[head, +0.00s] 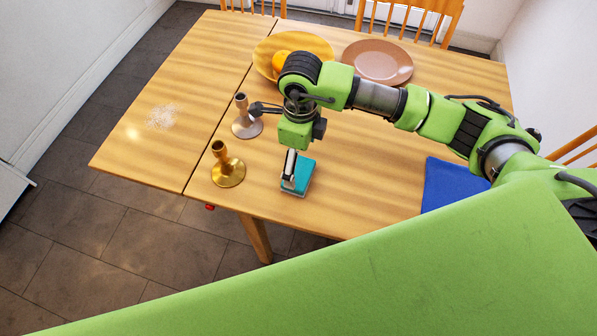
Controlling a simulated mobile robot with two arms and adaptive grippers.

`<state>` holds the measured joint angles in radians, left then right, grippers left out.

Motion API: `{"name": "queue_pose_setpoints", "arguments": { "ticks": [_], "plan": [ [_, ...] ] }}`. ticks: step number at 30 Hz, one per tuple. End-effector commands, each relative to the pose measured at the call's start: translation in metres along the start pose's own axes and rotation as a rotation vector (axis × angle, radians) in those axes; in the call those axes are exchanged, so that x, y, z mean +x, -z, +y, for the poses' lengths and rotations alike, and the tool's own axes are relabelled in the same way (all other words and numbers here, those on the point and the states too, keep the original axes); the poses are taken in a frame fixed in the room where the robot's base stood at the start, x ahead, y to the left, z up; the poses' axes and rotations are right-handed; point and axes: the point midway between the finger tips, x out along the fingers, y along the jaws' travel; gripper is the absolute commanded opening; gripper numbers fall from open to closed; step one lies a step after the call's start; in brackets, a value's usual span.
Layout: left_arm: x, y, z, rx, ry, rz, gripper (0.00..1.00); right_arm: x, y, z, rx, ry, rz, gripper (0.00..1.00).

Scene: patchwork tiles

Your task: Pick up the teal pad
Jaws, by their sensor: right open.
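The teal pad (306,176) lies on the wooden table near its front edge, a small block with a grey lower edge. My right gripper (289,172) points down at the pad's left part, its dark and pale fingers covering some of it. The right gripper is open. I cannot tell whether its fingers touch the pad or hang just above it. My left gripper is not in view.
A brass candle holder (226,170) and a brownish-grey one (245,124) stand left of the pad. A yellow dish (318,45) holding orange fruit (281,62) and a pink plate (378,62) are behind. A blue cloth (450,186) lies right. White crumbs (162,117) lie on the table's left.

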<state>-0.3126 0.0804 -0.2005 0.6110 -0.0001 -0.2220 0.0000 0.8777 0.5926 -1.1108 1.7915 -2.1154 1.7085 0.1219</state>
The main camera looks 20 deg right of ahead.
Motion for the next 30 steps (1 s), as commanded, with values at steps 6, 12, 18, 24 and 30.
{"name": "queue_pose_setpoints", "arguments": {
  "ticks": [6,12,18,24,30],
  "plan": [
    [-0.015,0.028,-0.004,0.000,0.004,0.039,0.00,0.025,0.000,0.009,0.000,-0.005,0.004,0.89],
    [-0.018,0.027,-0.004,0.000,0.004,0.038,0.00,0.050,0.000,0.008,0.000,-0.002,0.001,0.89],
    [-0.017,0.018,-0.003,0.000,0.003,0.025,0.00,0.052,-0.001,0.008,-0.001,-0.001,0.000,0.89],
    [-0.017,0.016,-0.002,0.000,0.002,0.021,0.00,0.052,-0.001,0.008,-0.001,-0.001,0.000,0.50],
    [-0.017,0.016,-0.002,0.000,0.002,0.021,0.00,0.051,-0.001,0.008,0.000,-0.001,0.000,0.47]
  ]
}}
